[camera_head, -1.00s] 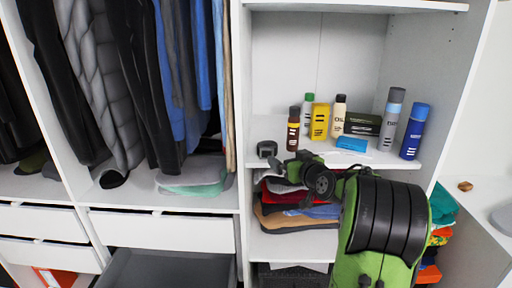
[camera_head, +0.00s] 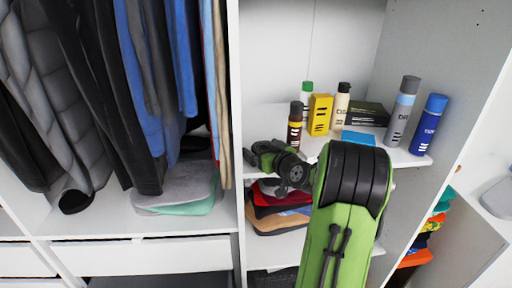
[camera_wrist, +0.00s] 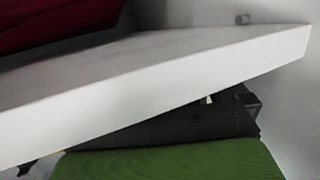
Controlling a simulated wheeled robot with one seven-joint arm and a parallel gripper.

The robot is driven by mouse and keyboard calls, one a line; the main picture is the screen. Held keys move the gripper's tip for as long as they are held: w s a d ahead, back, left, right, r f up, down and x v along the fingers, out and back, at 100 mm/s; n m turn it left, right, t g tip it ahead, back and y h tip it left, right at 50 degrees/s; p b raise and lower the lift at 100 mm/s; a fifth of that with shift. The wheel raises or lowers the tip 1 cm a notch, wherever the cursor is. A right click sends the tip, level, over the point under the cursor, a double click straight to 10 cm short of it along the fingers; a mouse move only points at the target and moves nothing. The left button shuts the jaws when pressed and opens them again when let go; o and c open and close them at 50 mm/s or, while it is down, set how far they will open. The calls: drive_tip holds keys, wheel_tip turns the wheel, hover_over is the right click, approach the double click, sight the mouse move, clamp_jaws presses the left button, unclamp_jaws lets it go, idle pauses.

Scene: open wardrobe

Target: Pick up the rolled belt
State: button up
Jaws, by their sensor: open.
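The rolled belt does not show in either current view. A small dark coil stood at the front left of the bottle shelf in the earlier head view; my arm end now covers that spot. My gripper (camera_head: 258,154) is at the left front of this shelf, near its edge and beside the wardrobe's upright panel. It is open, and I see nothing held in it. In the wrist view a white shelf board crosses the picture, with dark and green parts below it; I cannot make out the fingertips there.
The white shelf (camera_head: 402,158) holds a brown bottle (camera_head: 295,126), a yellow box (camera_head: 320,115), a blue box (camera_head: 358,138), a grey can (camera_head: 402,112) and a blue can (camera_head: 428,125). Folded clothes (camera_head: 275,222) lie below. Hanging clothes (camera_head: 130,90) fill the left.

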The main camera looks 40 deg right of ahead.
drive_tip(key=shift+v, duration=1.2)
drive_tip(key=shift+c, duration=0.6)
drive_tip(key=shift+w+r, duration=0.1)
drive_tip(key=shift+r, duration=0.1)
drive_tip(key=shift+c, duration=1.3)
drive_tip(key=shift+w+d+f, duration=0.1)
drive_tip(key=shift+w+f, duration=0.15)
drive_tip(key=shift+w, duration=0.15)
drive_tip(key=c, duration=0.4)
drive_tip(key=shift+s, duration=0.1)
drive_tip(key=shift+c, duration=1.2)
